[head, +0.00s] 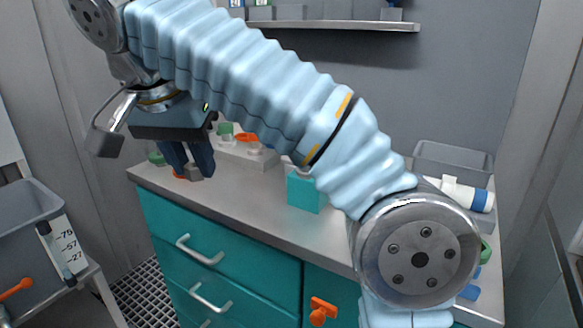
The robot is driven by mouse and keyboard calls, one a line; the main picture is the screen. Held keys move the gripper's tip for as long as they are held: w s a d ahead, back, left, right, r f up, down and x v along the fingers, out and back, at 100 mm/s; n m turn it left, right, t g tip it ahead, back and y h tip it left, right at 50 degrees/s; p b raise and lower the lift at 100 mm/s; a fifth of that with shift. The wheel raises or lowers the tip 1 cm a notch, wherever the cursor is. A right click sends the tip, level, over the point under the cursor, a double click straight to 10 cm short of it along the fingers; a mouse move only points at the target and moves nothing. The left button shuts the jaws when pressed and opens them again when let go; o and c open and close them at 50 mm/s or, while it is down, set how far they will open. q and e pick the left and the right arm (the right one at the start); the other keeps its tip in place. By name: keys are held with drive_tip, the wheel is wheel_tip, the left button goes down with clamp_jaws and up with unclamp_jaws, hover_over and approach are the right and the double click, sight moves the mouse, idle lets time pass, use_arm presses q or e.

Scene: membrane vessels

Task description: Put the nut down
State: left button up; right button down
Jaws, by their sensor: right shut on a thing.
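My right arm comes in from the lower right and arches across the view to the upper left. My right gripper (191,174) points down over the left end of the grey worktop (240,205). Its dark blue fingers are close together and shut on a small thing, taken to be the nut. The nut itself is hidden by the fingers, so I cannot make out its shape or whether it touches the worktop. My left gripper is not in view.
Green (155,158) and orange pieces lie near the fingers. A grey block with green and orange knobs (247,137) stands behind. A teal block (305,191), a grey bin (453,162) and a white-blue cylinder (462,195) are farther right. The front middle worktop is clear.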

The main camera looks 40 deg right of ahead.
drive_tip(key=shift+w+d, duration=0.1)
drive_tip(key=shift+w, duration=0.35)
drive_tip(key=b, duration=0.3)
approach(261, 203)
drive_tip(key=shift+w+d+f, duration=0.35)
drive_tip(key=shift+w+f, duration=0.3)
drive_tip(key=shift+w+d+f, duration=0.1)
drive_tip(key=shift+d+f, duration=0.05)
drive_tip(key=x, duration=0.1)
drive_tip(key=b+x, duration=0.1)
drive_tip(key=x, duration=0.1)
drive_tip(key=shift+s+f, duration=0.3)
drive_tip(key=shift+f, duration=0.1)
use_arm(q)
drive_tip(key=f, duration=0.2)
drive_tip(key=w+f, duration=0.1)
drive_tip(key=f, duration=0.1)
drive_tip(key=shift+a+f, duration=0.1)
use_arm(e)
drive_tip(key=shift+f, duration=0.25)
